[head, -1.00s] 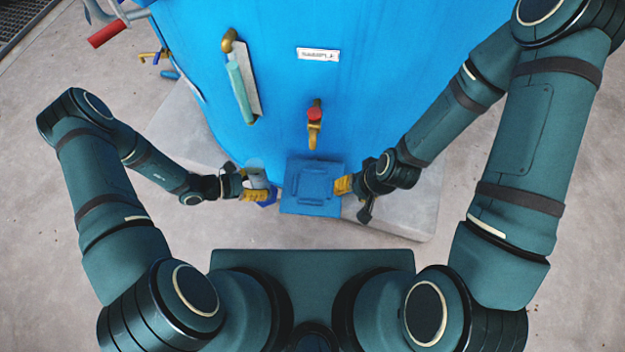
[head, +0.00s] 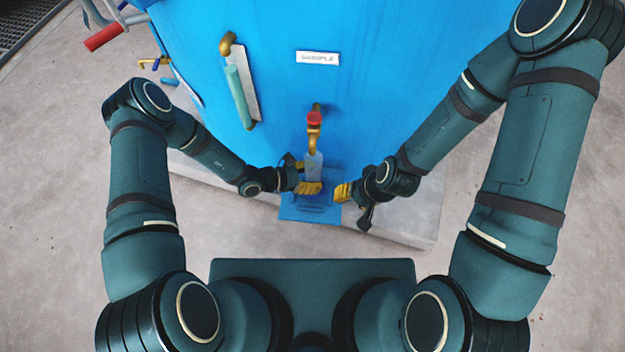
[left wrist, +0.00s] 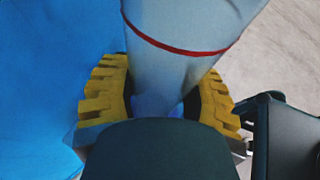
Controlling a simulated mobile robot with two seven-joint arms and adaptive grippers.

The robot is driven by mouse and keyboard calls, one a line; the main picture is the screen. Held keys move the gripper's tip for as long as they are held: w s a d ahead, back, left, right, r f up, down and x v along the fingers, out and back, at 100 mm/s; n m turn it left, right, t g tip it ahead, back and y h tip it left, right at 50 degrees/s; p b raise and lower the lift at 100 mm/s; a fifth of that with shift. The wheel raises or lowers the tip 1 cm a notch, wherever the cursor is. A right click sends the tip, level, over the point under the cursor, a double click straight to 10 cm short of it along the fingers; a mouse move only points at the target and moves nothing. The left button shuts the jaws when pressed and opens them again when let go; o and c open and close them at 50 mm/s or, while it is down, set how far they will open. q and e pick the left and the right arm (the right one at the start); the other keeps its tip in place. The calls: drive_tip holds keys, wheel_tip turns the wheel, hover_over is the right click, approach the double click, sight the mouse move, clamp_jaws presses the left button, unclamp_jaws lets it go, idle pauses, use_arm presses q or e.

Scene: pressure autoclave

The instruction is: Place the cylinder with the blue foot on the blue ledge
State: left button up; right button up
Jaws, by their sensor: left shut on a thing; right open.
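The cylinder (head: 314,165) is pale and translucent. In the left wrist view the cylinder (left wrist: 185,60) shows a red line around it and a bluish lower part between the yellow fingers. My left gripper (head: 308,188) is shut on it and holds it upright over the blue ledge (head: 300,215), below the brass tap. Whether its foot touches the ledge is hidden by the gripper. My right gripper (head: 343,192) is open and empty, just right of the ledge.
A brass tap with a red knob (head: 314,120) sticks out of the blue vessel (head: 400,60) directly above the cylinder. A gauge tube with a teal cover (head: 240,95) is to the left. A pale slab (head: 415,225) lies beneath.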

use_arm(q)
drive_tip(key=shift+a+f, duration=0.1)
drive_tip(key=shift+f, duration=1.15)
drive_tip(key=shift+f+b, duration=0.15)
drive_tip(key=shift+b, duration=0.2)
drive_tip(key=o, duration=1.2)
